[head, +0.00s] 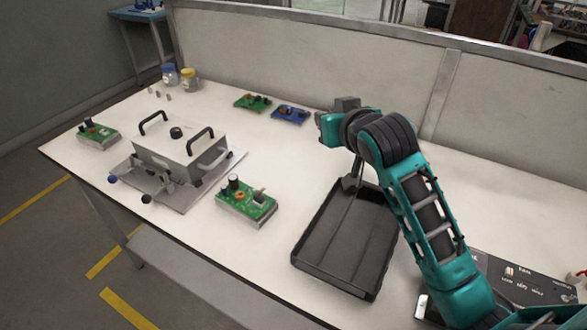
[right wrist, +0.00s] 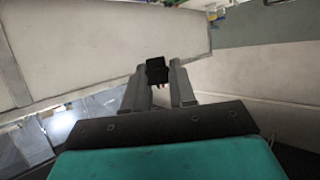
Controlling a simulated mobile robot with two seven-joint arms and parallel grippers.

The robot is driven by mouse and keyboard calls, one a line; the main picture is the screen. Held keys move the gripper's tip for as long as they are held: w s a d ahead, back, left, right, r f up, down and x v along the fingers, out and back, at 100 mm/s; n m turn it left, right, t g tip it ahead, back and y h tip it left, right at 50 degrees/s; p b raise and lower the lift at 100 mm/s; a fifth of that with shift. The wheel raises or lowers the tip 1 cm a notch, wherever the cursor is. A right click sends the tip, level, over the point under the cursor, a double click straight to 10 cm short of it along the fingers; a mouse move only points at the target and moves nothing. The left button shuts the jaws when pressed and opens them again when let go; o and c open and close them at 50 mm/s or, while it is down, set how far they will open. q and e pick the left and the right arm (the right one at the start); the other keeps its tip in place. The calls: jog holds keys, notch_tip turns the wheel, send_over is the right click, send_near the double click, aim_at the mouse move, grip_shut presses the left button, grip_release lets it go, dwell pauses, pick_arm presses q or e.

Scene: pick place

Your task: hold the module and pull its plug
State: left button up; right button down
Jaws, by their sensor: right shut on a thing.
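In the head view my right arm reaches up and left over the tray, and the fingertips and the held block cannot be made out clearly. A green circuit module (head: 246,203) on a grey base sits at the table's front, right of a metal box fixture (head: 180,147). A similar green module (head: 99,133) sits at the far left. Which one the block belongs to cannot be told. My left gripper is not in view.
A black tray (head: 336,244) lies under my right arm. A green board (head: 252,102) and a blue board (head: 290,114) lie at the back. Two jars (head: 189,79) stand at the back left. A dark labelled panel (head: 520,275) is at the right. A low partition (head: 330,70) borders the table.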

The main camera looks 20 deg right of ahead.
jog(key=f+b, duration=0.1)
jog(key=f, duration=0.5)
jog(key=f+b, duration=0.2)
jog(key=f, duration=0.4)
jog(key=w+d+f+b, duration=0.1)
jog(key=f, duration=0.4)
jog(key=shift+f, duration=0.6)
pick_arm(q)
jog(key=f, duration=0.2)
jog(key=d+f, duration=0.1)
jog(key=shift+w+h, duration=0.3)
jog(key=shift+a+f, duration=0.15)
pick_arm(e)
jog(key=c, duration=0.9)
grip_release()
jog(key=shift+f, duration=0.1)
